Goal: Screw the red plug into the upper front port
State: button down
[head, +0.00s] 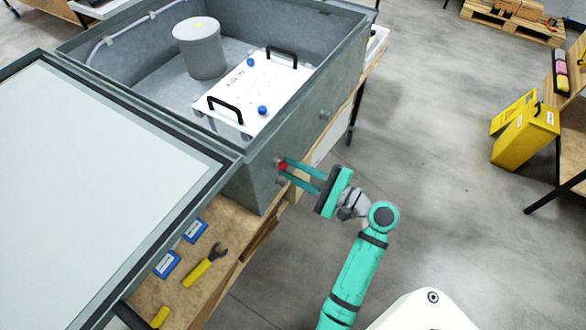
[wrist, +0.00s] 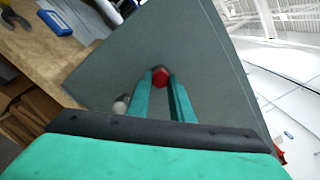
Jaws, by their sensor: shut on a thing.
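The red plug (head: 282,166) is at the front wall of the grey analyser housing (head: 262,180). My gripper (head: 283,170) is shut on the plug, with its teal fingers reaching to the wall. In the wrist view the red plug (wrist: 161,77) shows between the two fingertips, against the grey wall. The port behind the plug is hidden, so I cannot tell how deep the plug sits. A second, pale round fitting (wrist: 121,106) is on the same wall, lower left of the plug in the wrist view.
The open lid (head: 90,190) spreads to the left of the housing. A white plate with black handles (head: 250,92) and a grey cylinder (head: 202,55) are inside. On the wooden bench lie a yellow-handled wrench (head: 205,265) and blue boxes (head: 167,264).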

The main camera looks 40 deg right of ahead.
jog(key=m, duration=0.7)
jog(key=shift+m, duration=0.3)
jog(key=m, duration=0.3)
jog(key=shift+a, duration=0.1)
jog(key=m, duration=0.4)
jog(key=c, duration=1.7)
grip_release()
